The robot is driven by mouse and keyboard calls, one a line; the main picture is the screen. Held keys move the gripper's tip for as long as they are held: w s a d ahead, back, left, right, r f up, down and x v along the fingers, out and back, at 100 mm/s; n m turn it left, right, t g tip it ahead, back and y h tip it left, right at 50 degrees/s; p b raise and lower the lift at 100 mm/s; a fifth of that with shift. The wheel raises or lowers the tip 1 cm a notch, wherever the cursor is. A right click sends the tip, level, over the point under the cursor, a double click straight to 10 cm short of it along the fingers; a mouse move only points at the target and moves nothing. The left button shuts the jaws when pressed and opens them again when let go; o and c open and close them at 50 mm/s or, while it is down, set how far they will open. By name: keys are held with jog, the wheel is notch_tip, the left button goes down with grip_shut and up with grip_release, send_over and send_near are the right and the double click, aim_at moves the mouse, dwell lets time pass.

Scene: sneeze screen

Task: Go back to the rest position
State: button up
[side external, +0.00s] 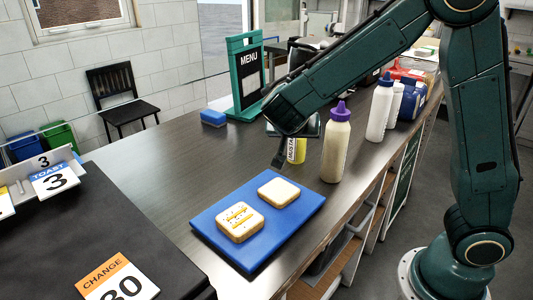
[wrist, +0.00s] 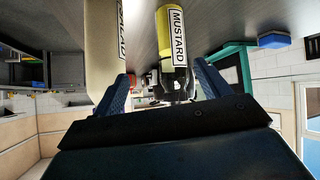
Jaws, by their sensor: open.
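My gripper (wrist: 165,85) is open. In the wrist view its two blue fingers stand apart, with the yellow mustard bottle (wrist: 172,25) beyond and between them. In the side view, my gripper (side external: 287,152) partly hides the mustard bottle (side external: 299,151), which stands upright on the counter. I cannot tell the exact gap between fingers and bottle. A cream bottle with a purple cap (side external: 336,148) stands just to the right; it also shows in the wrist view (wrist: 105,45).
A blue board (side external: 262,247) holds a slice of toast with yellow lines (side external: 239,222) and a plain slice (side external: 278,191). A menu stand (side external: 247,85) and blue sponge-like block (side external: 213,118) are behind. White bottles (side external: 380,107) stand right. The counter's left middle is clear.

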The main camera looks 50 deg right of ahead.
jog(key=s+a+r+n+y, duration=0.2)
jog(key=s+n+y, duration=0.1)
jog(key=s, duration=0.4)
jog(key=s+a+r+n+t+y, duration=0.1)
jog(key=s+r+n+y, duration=0.1)
jog(key=s+n, duration=0.3)
jog(key=s+a+r+n+y, duration=0.2)
jog(key=s+n+y, duration=0.2)
jog(key=s, duration=0.6)
jog(key=shift+s+a+r+t, duration=0.2)
jog(key=shift+a+r+t, duration=0.1)
jog(key=shift+r+t, duration=0.1)
